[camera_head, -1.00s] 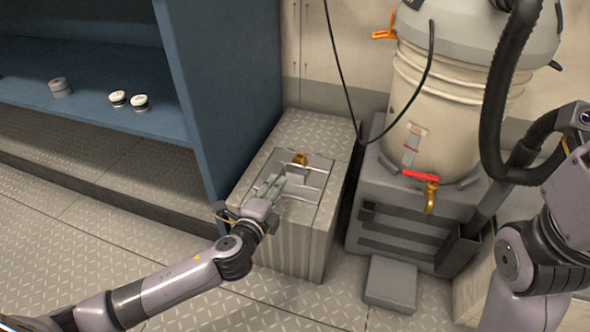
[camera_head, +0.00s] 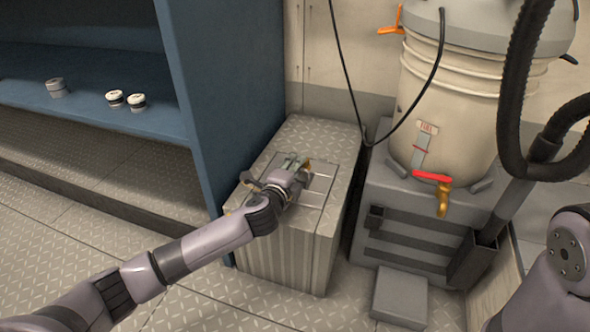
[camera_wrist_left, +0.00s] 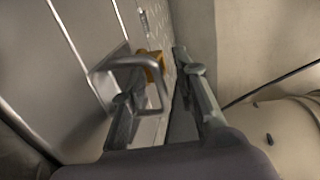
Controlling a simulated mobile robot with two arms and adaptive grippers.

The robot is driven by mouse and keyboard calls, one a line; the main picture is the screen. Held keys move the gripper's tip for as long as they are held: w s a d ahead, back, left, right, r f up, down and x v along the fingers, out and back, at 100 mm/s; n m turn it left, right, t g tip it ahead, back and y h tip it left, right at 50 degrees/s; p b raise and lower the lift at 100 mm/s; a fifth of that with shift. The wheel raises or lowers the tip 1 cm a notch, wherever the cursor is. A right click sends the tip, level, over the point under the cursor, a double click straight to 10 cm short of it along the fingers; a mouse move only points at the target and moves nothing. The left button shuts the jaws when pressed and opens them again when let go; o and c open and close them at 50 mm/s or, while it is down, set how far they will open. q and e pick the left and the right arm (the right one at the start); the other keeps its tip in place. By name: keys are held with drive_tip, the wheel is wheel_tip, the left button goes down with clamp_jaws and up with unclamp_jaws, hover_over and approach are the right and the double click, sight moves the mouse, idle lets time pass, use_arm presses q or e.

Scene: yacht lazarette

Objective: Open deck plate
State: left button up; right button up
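The deck plate (camera_head: 317,192) is the panel with bright metal strips on top of the metal box; my left arm partly covers it. In the left wrist view the grey plate (camera_wrist_left: 40,70) shows at left with a raised metal loop handle (camera_wrist_left: 140,62). A small brass part (camera_wrist_left: 153,68) sits just behind the handle. My left gripper (camera_head: 298,165) is over the plate at the handle. Its fingers are apart in the left wrist view, one seen through or behind the loop, the other to its right. Contact with the handle cannot be told. My right gripper is out of view.
A blue shelf (camera_head: 190,90) stands close at the left of the box. A fuel drum (camera_head: 450,110) with a red-handled brass tap (camera_head: 442,195) stands at right on a grey base (camera_head: 410,235). The floor in front is open.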

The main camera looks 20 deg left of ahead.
use_arm(q)
drive_tip(key=shift+c, duration=0.2)
clamp_jaws()
idle(0.6)
